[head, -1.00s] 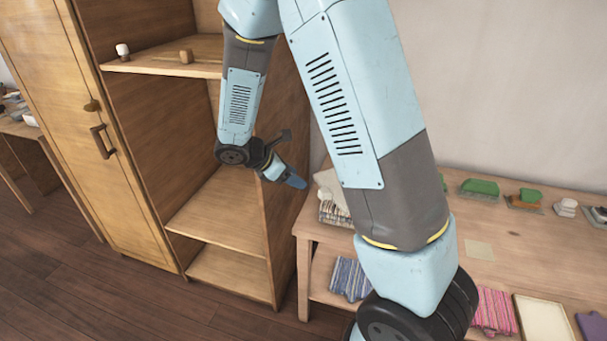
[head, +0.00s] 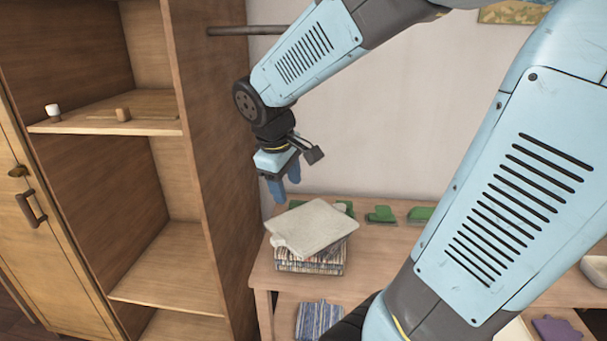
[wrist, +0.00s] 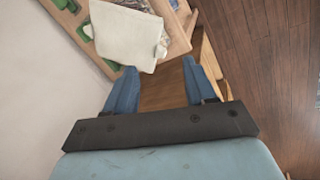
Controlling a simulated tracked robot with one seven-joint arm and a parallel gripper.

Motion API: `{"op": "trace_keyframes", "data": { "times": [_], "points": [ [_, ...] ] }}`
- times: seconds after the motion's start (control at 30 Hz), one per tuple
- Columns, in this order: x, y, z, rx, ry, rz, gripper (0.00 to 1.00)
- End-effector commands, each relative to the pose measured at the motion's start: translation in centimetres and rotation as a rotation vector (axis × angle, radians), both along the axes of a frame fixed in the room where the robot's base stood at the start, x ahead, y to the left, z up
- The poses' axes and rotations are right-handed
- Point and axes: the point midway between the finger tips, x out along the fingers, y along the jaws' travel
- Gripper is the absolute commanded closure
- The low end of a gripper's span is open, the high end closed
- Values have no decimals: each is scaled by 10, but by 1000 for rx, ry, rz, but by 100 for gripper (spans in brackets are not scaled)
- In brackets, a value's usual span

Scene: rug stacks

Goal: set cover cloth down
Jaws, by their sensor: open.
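The cover cloth (head: 312,228) is a pale, off-white sheet lying on top of a stack of striped rugs (head: 310,262) at the left end of the table. It lies a little askew, with its edges over the stack. It also shows in the wrist view (wrist: 128,35), near the top. My gripper (head: 285,192) is open and empty, above and behind the left part of the cloth and apart from it. In the wrist view its two blue fingers (wrist: 158,85) are spread with nothing between them.
A wooden shelf cabinet (head: 222,150) stands close left of the table (head: 262,270). Green-topped items (head: 381,214) sit along the back of the table. A striped rug (head: 319,318) lies on the lower shelf. A dark rod (head: 245,31) projects from the cabinet.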

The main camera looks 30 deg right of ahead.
Motion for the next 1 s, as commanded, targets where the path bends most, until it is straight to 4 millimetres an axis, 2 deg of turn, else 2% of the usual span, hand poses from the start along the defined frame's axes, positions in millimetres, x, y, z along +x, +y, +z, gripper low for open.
{"op": "trace_keyframes", "data": {
  "times": [0.1,0.3,0.5,0.63,1.0],
  "points": [
    [-22,-5,19,88,-85,-117,45],
    [-57,-6,44,239,-218,-302,45],
    [-84,-3,61,362,-319,-439,45],
    [-93,9,66,405,-352,-482,45],
    [-96,9,67,419,-362,-498,45]
  ]
}}
